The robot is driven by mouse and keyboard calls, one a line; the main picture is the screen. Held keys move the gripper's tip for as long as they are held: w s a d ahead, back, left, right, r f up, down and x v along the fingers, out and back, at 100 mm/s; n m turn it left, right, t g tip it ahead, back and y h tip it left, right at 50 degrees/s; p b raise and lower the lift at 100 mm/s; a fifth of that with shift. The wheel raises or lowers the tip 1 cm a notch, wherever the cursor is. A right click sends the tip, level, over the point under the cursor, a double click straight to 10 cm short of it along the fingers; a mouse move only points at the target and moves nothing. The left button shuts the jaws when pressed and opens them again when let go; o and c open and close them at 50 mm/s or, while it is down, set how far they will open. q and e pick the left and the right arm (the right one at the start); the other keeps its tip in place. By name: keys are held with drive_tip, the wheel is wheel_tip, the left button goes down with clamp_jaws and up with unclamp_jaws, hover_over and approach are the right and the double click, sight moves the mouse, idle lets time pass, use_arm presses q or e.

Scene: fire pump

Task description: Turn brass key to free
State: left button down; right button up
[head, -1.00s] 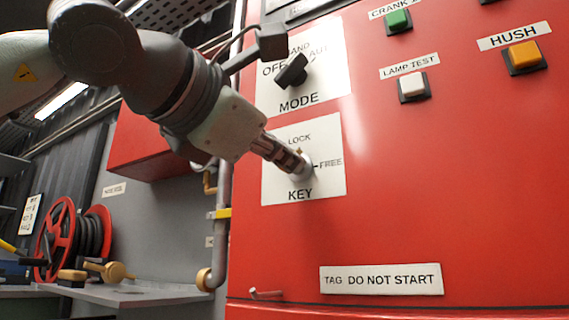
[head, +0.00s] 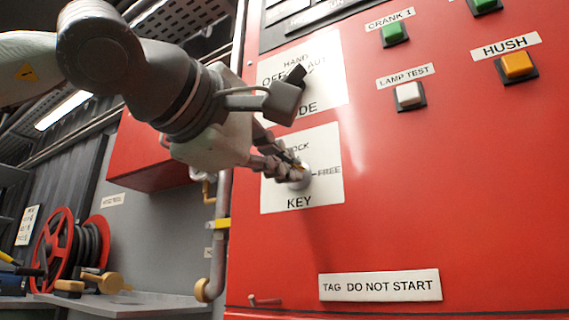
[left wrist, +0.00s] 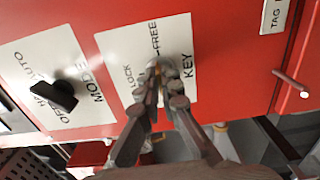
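The key switch is a round silver collar (head: 303,178) on a white KEY plate (head: 328,195) marked LOCK above and FREE at the right. My left gripper (head: 285,170) is at this collar, its fingers close together. In the left wrist view my left gripper's fingertips (left wrist: 160,84) meet at the switch. A little brass of the key (left wrist: 154,93) shows between them; the fingers hide most of it, so I cannot tell which mark it points to. My right gripper is not in view.
The black MODE knob (head: 298,76) sits just above, close behind my left gripper. Green, white (head: 409,95) and orange (head: 517,65) buttons are at the upper right. A DO NOT START tag plate (head: 380,286) and a small peg are below. The red panel between is clear.

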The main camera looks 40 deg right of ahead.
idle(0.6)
use_arm(q)
drive_tip(key=c, duration=1.7)
unclamp_jaws()
drive_tip(key=shift+c, duration=0.2)
drive_tip(key=v, duration=1.2)
